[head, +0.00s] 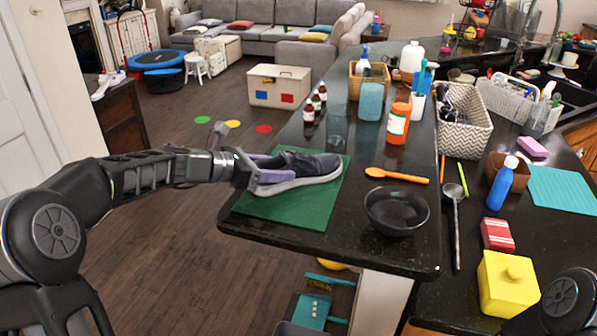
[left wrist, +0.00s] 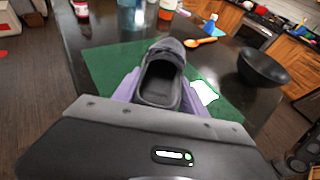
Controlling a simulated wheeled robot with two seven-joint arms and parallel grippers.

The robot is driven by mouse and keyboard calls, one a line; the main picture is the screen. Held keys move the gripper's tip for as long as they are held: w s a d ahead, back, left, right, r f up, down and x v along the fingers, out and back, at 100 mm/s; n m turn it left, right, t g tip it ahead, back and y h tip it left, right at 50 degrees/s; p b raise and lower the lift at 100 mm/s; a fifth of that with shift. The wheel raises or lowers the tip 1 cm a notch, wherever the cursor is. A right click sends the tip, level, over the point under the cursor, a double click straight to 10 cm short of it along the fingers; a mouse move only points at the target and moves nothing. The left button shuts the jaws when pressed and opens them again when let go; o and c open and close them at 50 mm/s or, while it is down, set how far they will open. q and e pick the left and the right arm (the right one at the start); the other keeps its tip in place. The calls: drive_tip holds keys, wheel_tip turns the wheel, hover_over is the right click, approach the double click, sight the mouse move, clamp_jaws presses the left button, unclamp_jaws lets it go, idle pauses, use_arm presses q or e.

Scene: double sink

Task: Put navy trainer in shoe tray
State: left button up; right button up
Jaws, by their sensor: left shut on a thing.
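The navy trainer (head: 308,165) has a pale sole and points right, its heel toward my left gripper (head: 266,168). The gripper's purple fingers are shut on the heel end, one on each side. In the left wrist view the trainer (left wrist: 162,75) sits between the fingers (left wrist: 160,95), its dark opening facing the camera. The trainer is over a flat green mat (head: 292,210) at the counter's left edge; I cannot tell whether its sole touches it. No raised-rim shoe tray is clearly visible. My right gripper is out of view.
A dark bowl (head: 396,211) and an orange spoon (head: 396,175) lie right of the mat. A clear glass (head: 337,130), small brown bottles (head: 308,112) and an orange-white bottle (head: 398,124) stand behind. A ladle (head: 455,220) and yellow box (head: 507,285) are farther right.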

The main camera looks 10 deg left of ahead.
use_arm(q)
clamp_jaws()
drive_tip(key=shift+r, duration=0.1)
wheel_tip(320, 180, up, 10)
idle(0.4)
idle(0.6)
